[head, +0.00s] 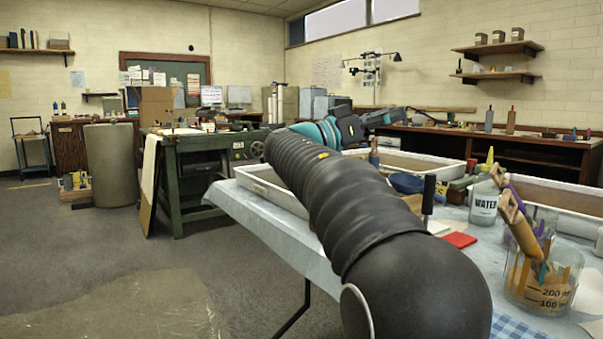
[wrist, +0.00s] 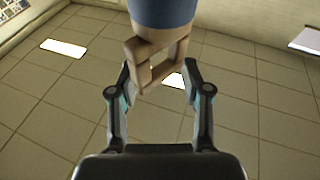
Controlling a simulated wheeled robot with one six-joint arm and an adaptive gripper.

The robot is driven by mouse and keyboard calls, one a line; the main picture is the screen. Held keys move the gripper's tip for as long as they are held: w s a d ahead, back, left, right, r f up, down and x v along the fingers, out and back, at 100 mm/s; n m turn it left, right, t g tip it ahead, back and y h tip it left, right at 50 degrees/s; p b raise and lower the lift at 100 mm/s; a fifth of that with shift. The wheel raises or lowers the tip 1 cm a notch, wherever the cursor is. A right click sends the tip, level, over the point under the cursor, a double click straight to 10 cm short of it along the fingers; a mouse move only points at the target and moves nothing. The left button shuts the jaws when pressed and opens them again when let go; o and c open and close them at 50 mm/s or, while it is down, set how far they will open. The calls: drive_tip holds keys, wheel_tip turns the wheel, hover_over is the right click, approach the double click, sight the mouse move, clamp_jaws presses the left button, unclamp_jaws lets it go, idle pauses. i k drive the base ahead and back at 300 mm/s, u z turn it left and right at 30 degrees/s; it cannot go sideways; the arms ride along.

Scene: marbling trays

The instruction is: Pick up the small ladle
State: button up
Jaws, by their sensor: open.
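In the head view, my gripper (head: 385,117) reaches over the far part of the covered table, beyond my black ribbed arm. In the wrist view, my gripper (wrist: 161,72) is open, its two dark fingers apart. A tan, squared loop (wrist: 140,52) below a blue rounded body (wrist: 163,12) shows at the top, between and just past the fingertips. I cannot tell whether it is the small ladle or whether the fingers touch it. In the head view, a blue bowl-like thing (head: 407,183) lies beside the trays, partly hidden by my arm; it may be a ladle.
White trays (head: 258,182) stand on the table. Open floor lies left of the table.

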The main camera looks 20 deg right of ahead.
sight(431, 179)
drive_tip(key=k, duration=1)
